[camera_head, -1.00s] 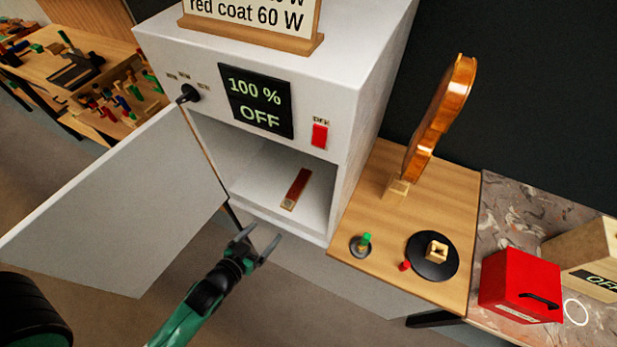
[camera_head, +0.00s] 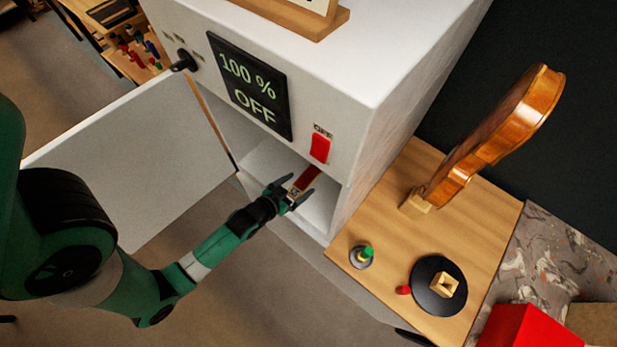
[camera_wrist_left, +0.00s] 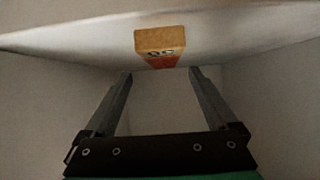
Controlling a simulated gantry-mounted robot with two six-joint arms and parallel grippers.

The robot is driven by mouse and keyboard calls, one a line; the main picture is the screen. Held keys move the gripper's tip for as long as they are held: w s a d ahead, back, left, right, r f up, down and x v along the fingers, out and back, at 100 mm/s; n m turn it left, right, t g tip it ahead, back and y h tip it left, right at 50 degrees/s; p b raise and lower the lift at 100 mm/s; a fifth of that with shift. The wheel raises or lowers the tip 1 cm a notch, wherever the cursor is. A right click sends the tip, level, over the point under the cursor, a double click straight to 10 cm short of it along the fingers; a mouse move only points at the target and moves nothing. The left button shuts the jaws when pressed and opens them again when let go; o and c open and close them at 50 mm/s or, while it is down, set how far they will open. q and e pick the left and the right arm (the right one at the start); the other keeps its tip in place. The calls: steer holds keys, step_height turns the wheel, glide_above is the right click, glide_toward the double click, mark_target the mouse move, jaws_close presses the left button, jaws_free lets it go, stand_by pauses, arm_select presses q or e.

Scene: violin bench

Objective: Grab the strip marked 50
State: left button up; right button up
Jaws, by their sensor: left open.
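The strip (camera_head: 305,180) is a short reddish-brown bar with a pale end, lying on the floor of the white cabinet's open chamber. In the left wrist view the strip (camera_wrist_left: 160,42) shows its pale end with a dark mark that looks like 50 seen upside down. My left gripper (camera_head: 298,194) is open at the chamber's mouth, at the near end of the strip. In the left wrist view the open fingers (camera_wrist_left: 160,78) point toward the strip, which lies beyond their tips and between their lines. The fingers do not visibly touch it. My right gripper is not in view.
The white cabinet (camera_head: 385,140) has its door (camera_head: 140,165) swung open to the left. Its display (camera_head: 250,88) reads 100 % OFF, with a red switch (camera_head: 320,148) beside it. A wooden table (camera_head: 400,245) at right holds a violin body (camera_head: 500,135) and a black disc (camera_head: 425,292).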

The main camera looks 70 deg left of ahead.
mark_target(308, 176)
arm_select(q)
steer(key=b+x, duration=0.1)
steer(key=x, duration=0.3)
steer(key=shift+w+a+f+b, duration=0.1)
steer(key=shift+a+f+b, duration=0.15)
steer(key=shift+a+b, duration=0.15)
steer(key=shift+w+a+f, duration=0.1)
steer(key=shift+w+a, duration=0.05)
steer(key=shift+w, duration=0.15)
jaws_close()
